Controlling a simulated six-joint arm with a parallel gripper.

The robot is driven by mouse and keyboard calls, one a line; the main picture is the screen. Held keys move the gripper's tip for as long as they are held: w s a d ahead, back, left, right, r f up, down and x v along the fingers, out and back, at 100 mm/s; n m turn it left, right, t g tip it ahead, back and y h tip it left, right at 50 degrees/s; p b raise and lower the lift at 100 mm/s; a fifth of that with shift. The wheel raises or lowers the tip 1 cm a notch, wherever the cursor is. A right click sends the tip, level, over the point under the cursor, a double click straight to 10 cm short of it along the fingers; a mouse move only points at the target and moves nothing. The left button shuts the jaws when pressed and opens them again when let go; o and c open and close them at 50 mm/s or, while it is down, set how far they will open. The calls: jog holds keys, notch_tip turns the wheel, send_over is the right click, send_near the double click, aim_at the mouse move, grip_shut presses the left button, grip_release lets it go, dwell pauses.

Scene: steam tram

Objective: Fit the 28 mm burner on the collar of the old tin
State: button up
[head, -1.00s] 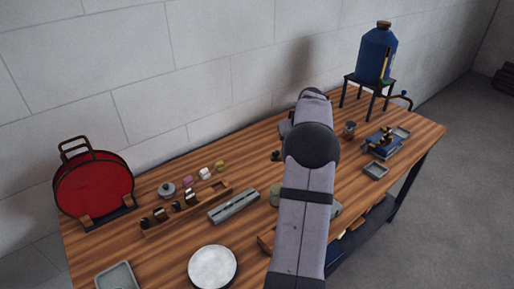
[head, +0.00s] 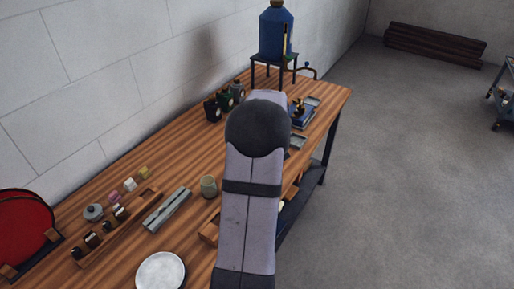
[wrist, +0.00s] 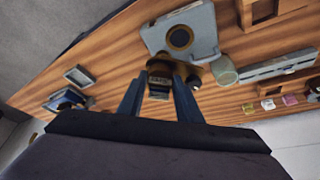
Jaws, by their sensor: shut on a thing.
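In the wrist view my gripper (wrist: 158,92) is shut on a small dark and brass burner (wrist: 160,68), held between the two blue-grey fingers. A brass part sticks out to its right. A grey tin (wrist: 205,28) lies beyond the fingertips, with a dark round collar (wrist: 180,37) ringed in brass on its face. The burner looks near the tin and is apart from the collar in the picture; the height gap cannot be told. In the head view my arm hides the gripper, burner and tin.
A green cup (head: 208,187) stands close beside the tin, near a grey slotted block (head: 168,209) and a wooden rack (head: 120,222) of small parts. Dark bottles (head: 224,102) stand by the wall. A blue tank (head: 276,32) on a stand and a blue engine (head: 303,114) are farther back.

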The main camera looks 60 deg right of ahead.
jog(key=a+f+n, duration=0.1)
jog(key=a+f, duration=0.1)
jog(key=shift+a+n+y, duration=0.3)
jog(key=shift+n, duration=0.1)
jog(key=shift+w+a+f+n+t, duration=0.1)
jog(key=shift+w+a+n+t, duration=0.05)
jog(key=shift+a+n+t, duration=0.2)
jog(key=n, duration=0.2)
jog(key=n+y, duration=0.1)
jog(key=shift+w+n+y, duration=0.2)
jog(key=shift+n+y, duration=0.1)
jog(key=shift+n, duration=0.05)
jog(key=shift+f, duration=0.25)
jog(key=shift+f+b, duration=0.7)
jog(key=shift+f, duration=0.75)
jog(key=shift+d+f+b, duration=0.1)
jog(key=shift+f+b, duration=0.4)
jog(key=shift+b, duration=0.15)
jog(key=shift+b, duration=0.7)
